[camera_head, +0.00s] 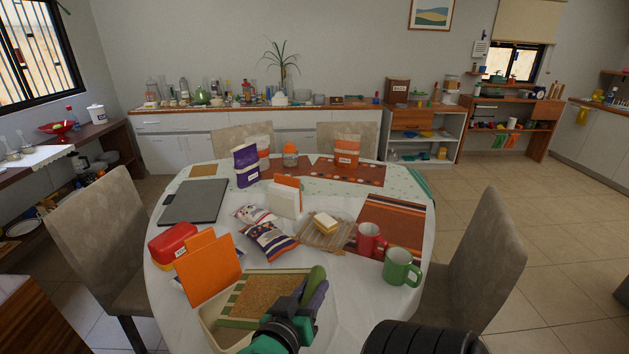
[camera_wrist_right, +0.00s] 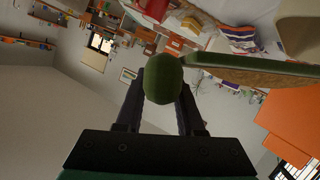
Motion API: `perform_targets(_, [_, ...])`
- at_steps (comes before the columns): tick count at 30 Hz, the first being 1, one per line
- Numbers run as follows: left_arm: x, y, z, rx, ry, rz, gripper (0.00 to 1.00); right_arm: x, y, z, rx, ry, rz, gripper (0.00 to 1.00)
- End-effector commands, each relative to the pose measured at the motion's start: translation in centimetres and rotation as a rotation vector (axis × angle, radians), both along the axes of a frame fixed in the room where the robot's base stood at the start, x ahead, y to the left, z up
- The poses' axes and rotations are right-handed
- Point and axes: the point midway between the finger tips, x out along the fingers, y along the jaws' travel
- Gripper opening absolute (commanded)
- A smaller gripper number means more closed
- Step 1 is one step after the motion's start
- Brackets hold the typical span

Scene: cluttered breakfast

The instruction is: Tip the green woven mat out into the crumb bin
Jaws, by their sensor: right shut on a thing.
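The green woven mat (camera_head: 233,300) shows low in the head view as a flat panel with green stripes and a brown, grainy middle. In the right wrist view its green edge (camera_wrist_right: 255,66) runs off to the right. My right gripper (camera_head: 312,290) is shut on a rounded green part (camera_wrist_right: 163,80) at the mat's right side. A cream, shallow-walled container (camera_head: 208,338), which seems to be the crumb bin, lies under and around the mat's left and near edges. I cannot tell whether the mat touches it. My left gripper is not in view.
Close beyond stand orange panels (camera_head: 207,268), a red and yellow box (camera_head: 172,244) and striped packets (camera_head: 268,241). A green mug (camera_head: 401,267) and a red mug (camera_head: 370,240) stand to the right. White cloth (camera_head: 345,300) is bare right of the gripper.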

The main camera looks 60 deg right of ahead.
Motion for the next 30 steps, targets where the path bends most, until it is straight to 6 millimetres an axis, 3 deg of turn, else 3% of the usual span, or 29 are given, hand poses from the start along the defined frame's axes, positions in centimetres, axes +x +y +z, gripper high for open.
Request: perform_targets(30, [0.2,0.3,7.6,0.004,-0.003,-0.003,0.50,2.5,1.4,6.2,-0.156,0.270,-0.001,0.00])
